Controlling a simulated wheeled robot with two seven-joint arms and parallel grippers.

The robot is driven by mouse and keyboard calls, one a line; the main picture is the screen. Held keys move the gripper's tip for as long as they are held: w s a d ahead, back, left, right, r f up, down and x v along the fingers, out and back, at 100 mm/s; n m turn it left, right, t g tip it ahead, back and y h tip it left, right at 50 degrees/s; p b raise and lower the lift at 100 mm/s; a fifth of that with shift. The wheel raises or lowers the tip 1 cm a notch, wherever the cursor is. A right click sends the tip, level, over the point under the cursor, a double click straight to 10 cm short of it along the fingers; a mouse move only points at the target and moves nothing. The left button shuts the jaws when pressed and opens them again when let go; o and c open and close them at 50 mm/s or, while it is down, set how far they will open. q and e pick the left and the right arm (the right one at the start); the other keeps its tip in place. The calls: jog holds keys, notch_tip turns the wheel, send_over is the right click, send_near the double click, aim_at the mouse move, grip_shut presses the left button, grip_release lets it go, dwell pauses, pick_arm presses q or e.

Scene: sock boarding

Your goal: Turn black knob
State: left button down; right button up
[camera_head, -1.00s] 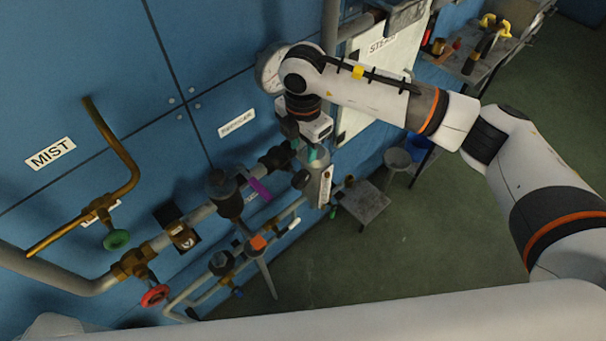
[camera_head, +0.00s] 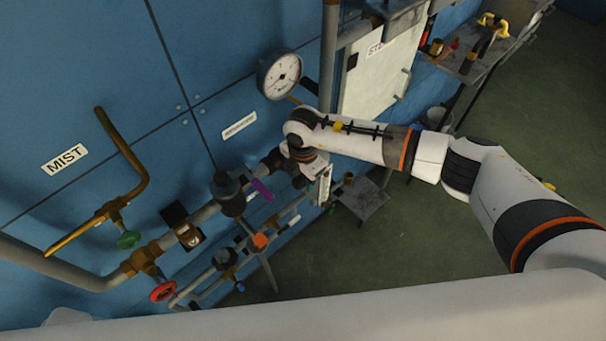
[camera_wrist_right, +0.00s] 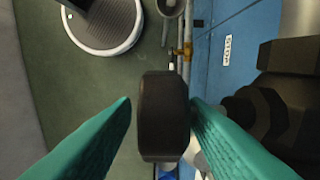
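In the right wrist view, a black knob (camera_wrist_right: 162,130) with a dark rounded block shape sits between the two teal fingers of my right gripper (camera_wrist_right: 162,103). The fingers are spread to either side of it. A narrow gap shows at the left finger; the right finger is very close to its side, and I cannot tell whether it touches. In the head view, my right wrist (camera_head: 308,165) is at the right end of the pipe run and hides the fingers and the knob. My left gripper is in neither view.
A black regulator body (camera_head: 228,195), a purple lever (camera_head: 262,190), an orange handle (camera_head: 260,241), a red handwheel (camera_head: 163,291) and a green handwheel (camera_head: 128,240) stand out from the blue wall. A pressure gauge (camera_head: 280,76) is above my wrist. A grey stand (camera_head: 365,200) is to the right.

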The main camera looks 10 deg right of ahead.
grip_shut()
jog(key=shift+w+d+f+g+y+b, duration=0.15)
jog(key=shift+g+y+b, duration=0.15)
jog(key=shift+y+b, duration=0.25)
jog(key=shift+s+f+g+y+b, duration=0.1)
jog(key=shift+g+y+b, duration=0.25)
jog(key=shift+b, duration=0.25)
jog(key=g+y+b, duration=0.1)
jog(key=y+b, duration=0.1)
jog(key=g+y+b, duration=0.2)
jog(key=b, duration=0.1)
jog(key=g+y+b, duration=0.1)
jog(key=b, duration=0.1)
jog(key=shift+w+d+f+y, duration=0.15)
jog(key=shift+w+f+y, duration=0.05)
jog(key=shift+f+y, duration=0.2)
jog(key=g+y+b, duration=0.1)
jog(key=y+b, duration=0.1)
jog(key=b, duration=0.2)
jog(key=g+y+b, duration=0.2)
jog(key=b, duration=0.2)
jog(key=g+y+b, duration=0.2)
jog(key=y+b, duration=0.1)
jog(key=b, duration=0.1)
jog(key=shift+f, duration=0.35)
jog(key=shift+s+r+g+y+b, duration=0.1)
jog(key=shift+r+g+y+b, duration=0.05)
jog(key=shift+g+y+b, duration=0.85)
